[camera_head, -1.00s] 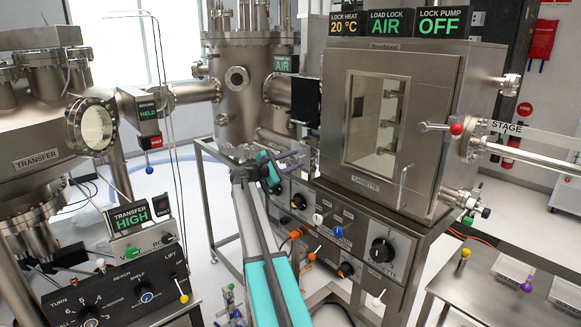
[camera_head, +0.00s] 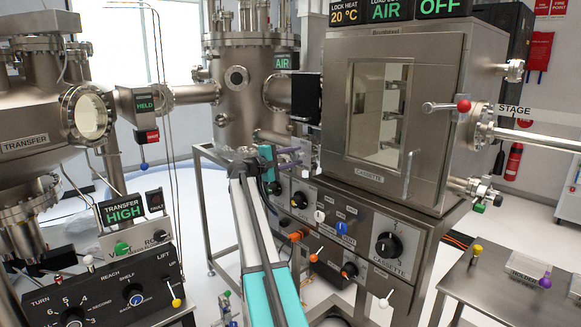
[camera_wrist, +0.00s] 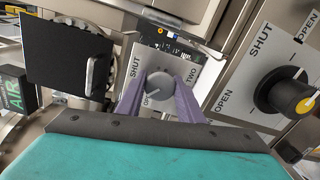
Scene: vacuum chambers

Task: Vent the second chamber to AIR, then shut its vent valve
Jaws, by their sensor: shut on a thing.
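My gripper (camera_wrist: 160,98) is shut on a round grey knob (camera_wrist: 158,82) in the wrist view. Its purple fingers sit on both sides of the knob. The knob's plate is marked SHUT, OPEN and TWO, and a pale line on the knob points down-left towards the OPEN mark. In the head view my gripper (camera_head: 291,157) is at the side of the load lock stand, and the knob cannot be made out there. The tall steel chamber (camera_head: 237,100) behind carries a display (camera_head: 286,61) reading AIR in green.
A larger black knob (camera_wrist: 287,92) with a yellow cap, marked SHUT and OPEN, is close on the right. A dark panel (camera_wrist: 72,55) is at left. The load lock (camera_head: 441,100) and its control panel (camera_head: 360,228) stand right of my arm. The transfer console (camera_head: 125,275) is at left.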

